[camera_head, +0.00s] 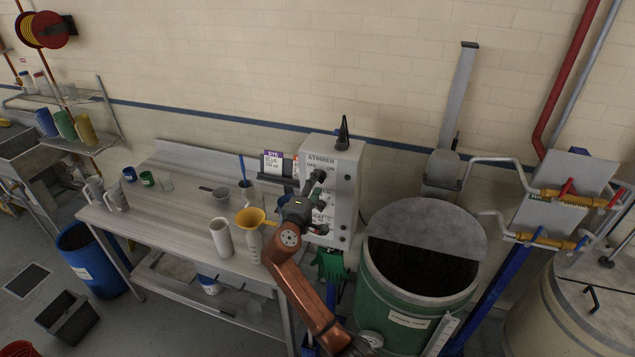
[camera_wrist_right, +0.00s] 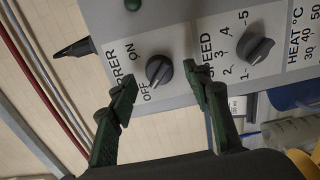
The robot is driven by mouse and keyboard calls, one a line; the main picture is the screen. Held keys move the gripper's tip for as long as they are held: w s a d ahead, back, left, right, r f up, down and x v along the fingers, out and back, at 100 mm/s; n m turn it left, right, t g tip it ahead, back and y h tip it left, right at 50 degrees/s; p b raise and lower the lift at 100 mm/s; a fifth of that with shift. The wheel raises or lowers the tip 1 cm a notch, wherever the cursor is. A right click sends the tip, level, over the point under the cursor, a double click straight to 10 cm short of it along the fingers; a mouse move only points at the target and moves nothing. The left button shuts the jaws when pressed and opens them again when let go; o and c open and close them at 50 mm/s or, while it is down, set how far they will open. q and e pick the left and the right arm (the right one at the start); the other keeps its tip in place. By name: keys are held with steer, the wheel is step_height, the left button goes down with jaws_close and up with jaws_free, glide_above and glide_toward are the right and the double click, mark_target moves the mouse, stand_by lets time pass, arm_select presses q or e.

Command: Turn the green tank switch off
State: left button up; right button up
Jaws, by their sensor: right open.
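The grey control box (camera_head: 342,166) labelled STIRRER stands at the back right end of the bench, beside the green tank (camera_head: 388,306). In the right wrist view its dark round stirrer knob (camera_wrist_right: 159,70) sits between OFF and ON marks; I cannot surely tell which mark it points to. My right gripper (camera_head: 312,190) is at the front of the box and hides part of it in the head view. In the wrist view its two dark green fingers (camera_wrist_right: 160,90) are open, one on each side of the knob and slightly short of it, with nothing between them.
A speed knob (camera_wrist_right: 257,51) is close to the right finger. A yellow funnel (camera_head: 250,217) and a white cylinder (camera_head: 221,238) stand on the bench (camera_head: 175,222) left of my arm. A green glove (camera_head: 331,264) hangs below the box.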

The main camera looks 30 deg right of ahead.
steer(key=v, duration=1)
steer(key=shift+d, duration=0.1)
